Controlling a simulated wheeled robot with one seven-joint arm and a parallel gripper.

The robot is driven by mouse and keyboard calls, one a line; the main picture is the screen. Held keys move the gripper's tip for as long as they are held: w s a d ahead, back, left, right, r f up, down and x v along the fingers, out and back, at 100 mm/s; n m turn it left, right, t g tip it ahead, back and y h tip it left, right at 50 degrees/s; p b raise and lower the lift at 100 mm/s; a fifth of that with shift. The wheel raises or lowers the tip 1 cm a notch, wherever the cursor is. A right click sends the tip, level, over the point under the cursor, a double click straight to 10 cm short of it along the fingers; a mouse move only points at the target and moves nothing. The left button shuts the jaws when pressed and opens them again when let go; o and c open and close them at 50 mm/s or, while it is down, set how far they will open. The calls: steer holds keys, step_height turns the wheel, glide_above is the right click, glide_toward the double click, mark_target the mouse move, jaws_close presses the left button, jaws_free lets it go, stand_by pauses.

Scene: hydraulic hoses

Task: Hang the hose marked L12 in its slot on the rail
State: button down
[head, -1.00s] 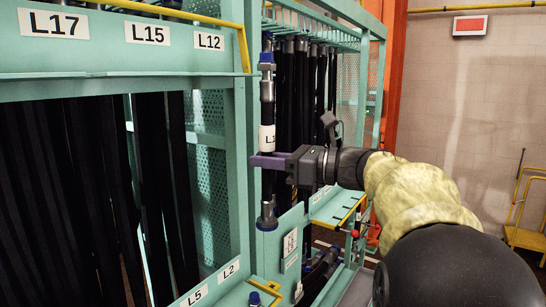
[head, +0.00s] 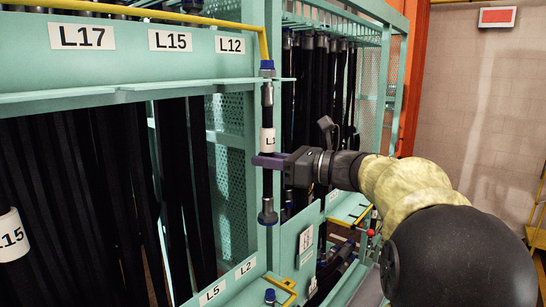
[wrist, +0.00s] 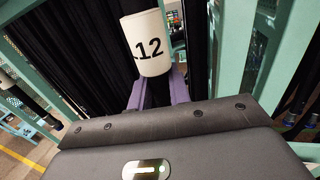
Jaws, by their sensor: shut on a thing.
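The hose marked L12 (head: 267,190) hangs upright, black with metal fittings at both ends and a blue ring near its top. Its white label shows "12" in the wrist view (wrist: 148,43) and is partly cut off in the head view. My gripper (head: 268,162) is shut on it just below the label, its purple fingers around the hose. The rail (head: 130,97) is a green ledge under plates reading L17, L15 and L12 (head: 230,45). The hose's upper fitting appears at the ledge's right end; whether it touches is unclear. The slot itself is hidden.
A yellow bar (head: 180,17) runs above the rail and bends down near the hose top. Black hoses hang below the rail, one marked L15 (head: 10,237). A green post (head: 250,150) stands behind the held hose. A lower plate carries L5 and L2 (head: 245,268).

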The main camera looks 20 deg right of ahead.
steer(key=shift+w+a+r+p, duration=0.15)
steer(key=shift+w+a+p, duration=0.25)
steer(key=shift+w+a, duration=0.1)
steer(key=shift+f+b, duration=0.3)
steer(key=shift+b, duration=0.1)
steer(key=shift+d+b, duration=0.1)
steer(key=shift+b, duration=0.3)
steer(key=c, duration=1.2)
jaws_free()
steer(key=shift+c, duration=0.2)
steer(key=shift+f, duration=0.1)
steer(key=shift+d, duration=0.1)
